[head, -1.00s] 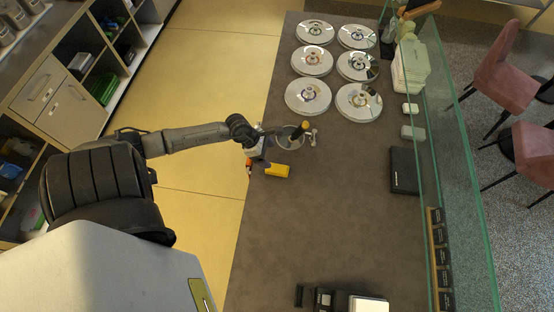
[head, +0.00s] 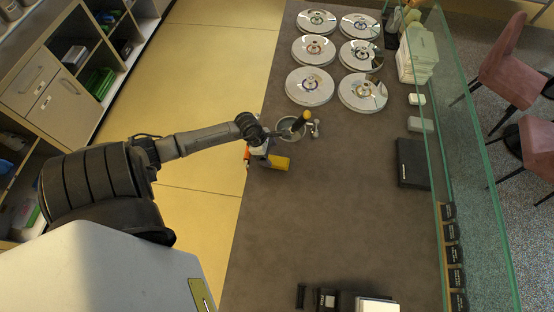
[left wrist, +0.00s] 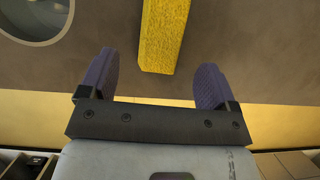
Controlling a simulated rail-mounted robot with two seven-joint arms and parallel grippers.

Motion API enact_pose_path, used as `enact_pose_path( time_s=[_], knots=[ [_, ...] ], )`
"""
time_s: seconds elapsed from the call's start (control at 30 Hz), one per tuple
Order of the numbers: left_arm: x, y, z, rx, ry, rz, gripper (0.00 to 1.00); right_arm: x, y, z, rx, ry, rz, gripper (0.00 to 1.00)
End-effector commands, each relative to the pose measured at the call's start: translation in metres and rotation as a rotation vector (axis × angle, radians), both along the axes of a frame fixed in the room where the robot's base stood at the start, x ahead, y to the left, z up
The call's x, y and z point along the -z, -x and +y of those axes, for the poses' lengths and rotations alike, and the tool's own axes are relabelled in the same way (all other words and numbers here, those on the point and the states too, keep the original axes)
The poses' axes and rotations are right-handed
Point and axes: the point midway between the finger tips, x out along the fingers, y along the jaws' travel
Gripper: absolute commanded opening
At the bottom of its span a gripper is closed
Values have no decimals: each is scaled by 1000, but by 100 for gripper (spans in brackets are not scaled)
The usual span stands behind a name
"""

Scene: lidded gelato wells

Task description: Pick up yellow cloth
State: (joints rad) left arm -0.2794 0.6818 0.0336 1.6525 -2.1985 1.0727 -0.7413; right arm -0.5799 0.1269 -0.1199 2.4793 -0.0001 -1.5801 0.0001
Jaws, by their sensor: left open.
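The yellow cloth (head: 279,162) lies on the dark counter near its left edge, as a folded oblong. In the left wrist view the cloth (left wrist: 163,35) runs from the top edge down to between my fingers' tips. My left gripper (head: 265,157) is just left of the cloth in the head view. In the left wrist view my left gripper (left wrist: 156,72) is open, one purple finger on each side of the cloth's near end, with gaps and nothing held. The height above the counter is hard to tell. My right gripper is not in view.
A round metal container (head: 289,128) with a yellow-topped handle stands just beyond the cloth; its rim also shows in the left wrist view (left wrist: 66,28). Several round lids (head: 310,86) fill the far counter. A glass screen (head: 455,170) bounds the right. The counter's middle is clear.

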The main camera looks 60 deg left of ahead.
Motion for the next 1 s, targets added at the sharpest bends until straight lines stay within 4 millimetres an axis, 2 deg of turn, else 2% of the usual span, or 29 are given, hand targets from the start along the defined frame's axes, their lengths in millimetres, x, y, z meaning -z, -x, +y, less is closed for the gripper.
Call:
enact_pose_path(
  time_s=[0.17, 0.5, 0.77, 1.0],
  knots=[
    [11, -3, -3, -1, 3, -1, 83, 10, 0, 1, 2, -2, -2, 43],
    [47, -15, -12, -1, 1, -2, 83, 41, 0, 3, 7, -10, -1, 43],
    [47, -16, -13, -1, 0, 0, 83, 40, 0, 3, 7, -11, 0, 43],
    [47, -16, -13, -1, 0, 0, 62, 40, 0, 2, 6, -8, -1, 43]
  ],
)
